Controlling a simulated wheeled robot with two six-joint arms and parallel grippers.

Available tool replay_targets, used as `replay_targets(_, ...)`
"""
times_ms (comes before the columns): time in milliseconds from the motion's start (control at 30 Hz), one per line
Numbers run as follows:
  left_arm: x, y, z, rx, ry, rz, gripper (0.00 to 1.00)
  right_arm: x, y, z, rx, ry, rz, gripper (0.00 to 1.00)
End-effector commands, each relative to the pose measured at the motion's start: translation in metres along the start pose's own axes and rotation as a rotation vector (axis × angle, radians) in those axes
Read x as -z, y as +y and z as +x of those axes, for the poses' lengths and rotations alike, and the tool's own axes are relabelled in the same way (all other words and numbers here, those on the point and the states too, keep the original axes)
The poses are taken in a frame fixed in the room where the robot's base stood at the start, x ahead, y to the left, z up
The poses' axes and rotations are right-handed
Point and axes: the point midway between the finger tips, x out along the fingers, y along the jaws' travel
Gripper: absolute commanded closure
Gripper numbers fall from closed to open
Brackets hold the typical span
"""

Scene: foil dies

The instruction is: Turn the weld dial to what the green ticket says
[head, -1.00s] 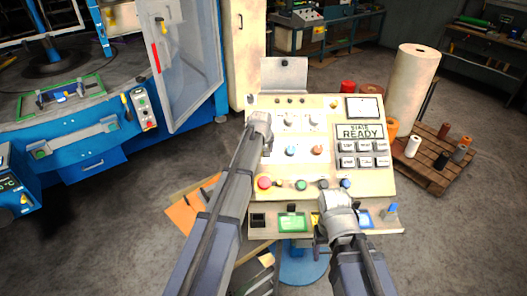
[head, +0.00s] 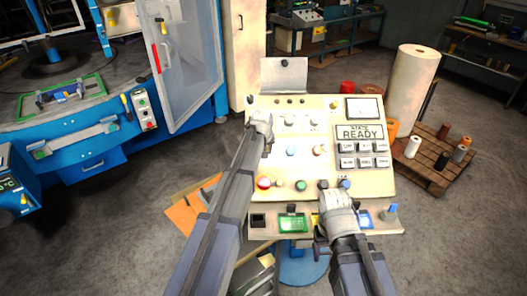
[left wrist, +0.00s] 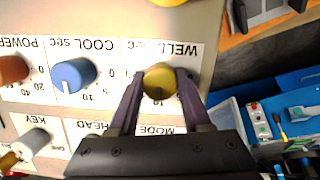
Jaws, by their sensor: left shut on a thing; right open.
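The yellow weld dial (left wrist: 158,80) sits under the upside-down WELD sec label in the left wrist view. My left gripper (left wrist: 160,88) is shut around it, one finger on each side. A white pointer mark shows on the dial's near side, close to the 10. In the head view my left gripper (head: 266,143) reaches the left side of the sloped panel and hides the dial. The green ticket (head: 292,222) lies on the panel's lower ledge; its writing is too small to read. My right gripper (head: 335,190) is open and empty over the panel's lower edge.
The blue cool dial (left wrist: 74,75) and orange power dial (left wrist: 12,69) sit beside the weld dial. A blue ticket (head: 363,219) lies right of my right gripper.

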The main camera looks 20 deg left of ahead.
Motion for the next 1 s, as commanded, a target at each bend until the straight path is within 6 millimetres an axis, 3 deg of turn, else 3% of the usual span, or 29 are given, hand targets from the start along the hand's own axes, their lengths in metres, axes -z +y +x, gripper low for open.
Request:
replay_targets(600, -0.0009, 0.0, 0.0003, 0.099, -0.001, 0.479, 1.0, 0.0001, -0.0002, 0.0016, 0.0, 0.0, 0.0, 0.34)
replay_targets(1000, -0.0008, -0.0003, 0.0, 0.132, -0.002, 0.642, 1.0, 0.0002, -0.0003, 0.003, 0.0, 0.0, -0.001, 0.34)
